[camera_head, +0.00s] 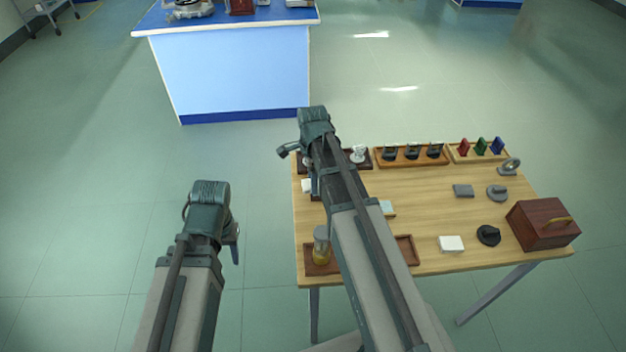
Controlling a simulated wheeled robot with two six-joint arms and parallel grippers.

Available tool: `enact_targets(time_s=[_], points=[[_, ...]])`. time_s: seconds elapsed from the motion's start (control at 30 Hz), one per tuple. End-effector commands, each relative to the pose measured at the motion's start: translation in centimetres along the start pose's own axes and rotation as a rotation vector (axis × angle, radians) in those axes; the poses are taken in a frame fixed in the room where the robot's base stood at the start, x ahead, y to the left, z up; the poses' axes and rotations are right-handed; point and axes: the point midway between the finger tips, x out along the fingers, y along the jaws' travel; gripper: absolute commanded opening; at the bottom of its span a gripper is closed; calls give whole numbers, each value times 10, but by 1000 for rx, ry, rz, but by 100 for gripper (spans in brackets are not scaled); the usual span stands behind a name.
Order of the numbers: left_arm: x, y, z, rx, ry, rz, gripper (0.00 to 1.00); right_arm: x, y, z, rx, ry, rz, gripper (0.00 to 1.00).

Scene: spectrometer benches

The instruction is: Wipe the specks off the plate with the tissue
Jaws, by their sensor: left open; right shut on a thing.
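My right arm reaches over the left part of the wooden table. Its gripper (311,178) is shut, and a small white piece (306,186), which looks like the tissue, shows at its fingers. The arm hides most of the grip. A small pale plate (386,206) lies on a wooden base just right of my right arm and is partly hidden by it. Specks on it are too small to make out. My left gripper (234,240) is open and empty, left of the table over the floor.
The table (440,205) holds a jar with amber contents (321,247) in a tray at the front left, a white block (451,243), dark round parts, a wooden box (542,223) and racks along the back. A blue bench (235,75) stands behind.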

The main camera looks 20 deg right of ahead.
Motion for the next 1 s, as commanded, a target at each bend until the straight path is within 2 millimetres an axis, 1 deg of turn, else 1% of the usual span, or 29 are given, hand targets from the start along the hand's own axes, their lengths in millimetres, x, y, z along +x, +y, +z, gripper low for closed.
enact_targets(time_s=[0.03, 0.4, 0.77, 0.87, 1.0], points=[[-11, -1, 1, 0, 0, 0, 50, -11, 0, 0, 0, 0, 0, 11], [-44, -4, 3, 0, 0, 0, 50, -44, 0, -1, 1, 1, 0, 11], [-44, -4, 3, 0, 0, 0, 50, -44, 0, -1, 1, 1, 0, 11], [-48, -5, 3, 0, 0, 0, 50, -48, 0, -1, 1, 1, 0, 11], [-60, -6, 4, 0, 0, 0, 50, -60, 0, -1, 1, 1, 0, 11]])
